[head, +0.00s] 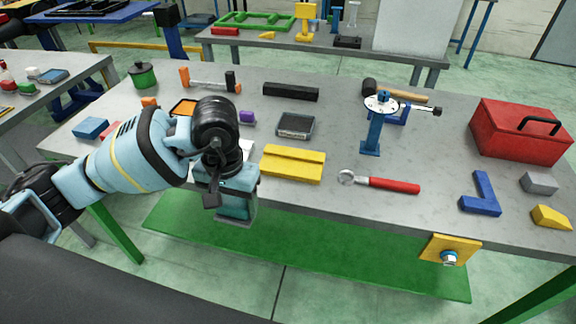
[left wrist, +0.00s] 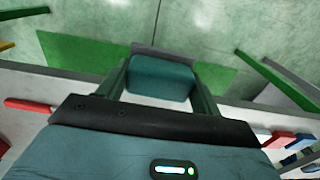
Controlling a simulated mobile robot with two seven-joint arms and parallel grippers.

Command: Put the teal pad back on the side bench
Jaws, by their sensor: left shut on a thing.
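My left gripper (head: 234,214) points down over the near edge of the main workbench, left of the yellow block. In the left wrist view, its two fingers (left wrist: 162,70) are shut on the teal pad (left wrist: 160,82), a rounded block held between them, with the green floor behind. In the head view the gripper body mostly hides the pad, and I cannot make it out clearly. A side bench (head: 15,142) with a grey top stands at the far left, carrying several small items. My right gripper is not in view.
The main workbench (head: 330,220) holds a yellow block (head: 293,164), a red-handled wrench (head: 390,185), a blue stand (head: 374,135), a red toolbox (head: 520,132) and a green pot (head: 143,75). Another bench (head: 270,42) stands behind.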

